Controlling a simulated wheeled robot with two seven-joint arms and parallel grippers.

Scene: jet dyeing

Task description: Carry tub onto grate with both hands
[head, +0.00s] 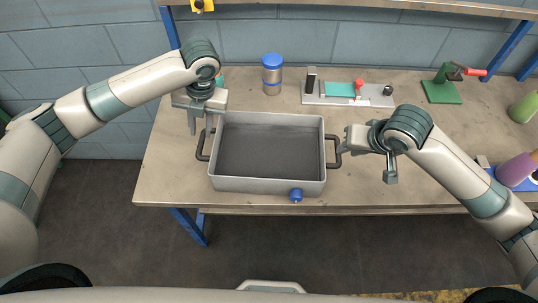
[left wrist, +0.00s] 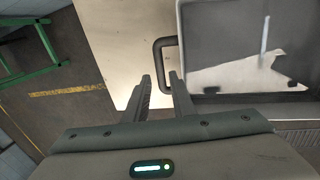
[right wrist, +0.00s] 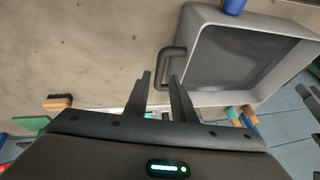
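A grey rectangular metal tub (head: 250,186) stands upright on the table, with a dark loop handle at each end and a blue knob (head: 296,194) on its front wall. My left gripper (head: 201,127) is open above the left handle (head: 202,146). In the left wrist view that handle (left wrist: 158,58) lies ahead of the parted fingers (left wrist: 160,78). My right gripper (head: 362,152) is open beside the right handle (head: 337,151). In the right wrist view that handle (right wrist: 163,68) is close to the fingertips (right wrist: 159,80); contact is unclear. I cannot identify the grate.
Behind the tub are a blue-capped jar (head: 272,74) and a flat fixture (head: 348,94) with a red knob. A green clamp-like device (head: 442,88) stands back right. A purple bottle (head: 516,169) and a green one (head: 525,107) are at the right. The table (head: 165,185) is clear front left.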

